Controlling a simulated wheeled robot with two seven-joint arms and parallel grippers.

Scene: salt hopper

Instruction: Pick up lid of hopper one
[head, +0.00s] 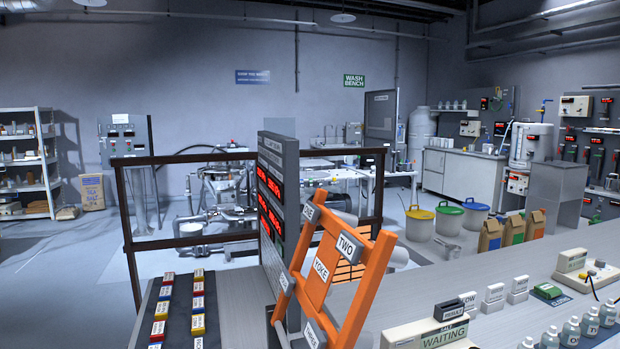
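No hopper marked as hopper one and no lid marked for it can be made out in the head view. An orange frame (368,290) labelled YOKE stands tilted at the front middle, with small plates on its corners, one reading TWO. Whitish rounded shapes show partly behind its right side; I cannot tell what they are. Neither of my grippers is in view.
A grey board with red displays (272,205) stands behind the frame. A dark tray (176,335) holds coloured labelled blocks. A WAITING box (430,335), bottles (571,331) and a green block (547,291) sit on the right bench. Lidded buckets (448,218) stand on the floor.

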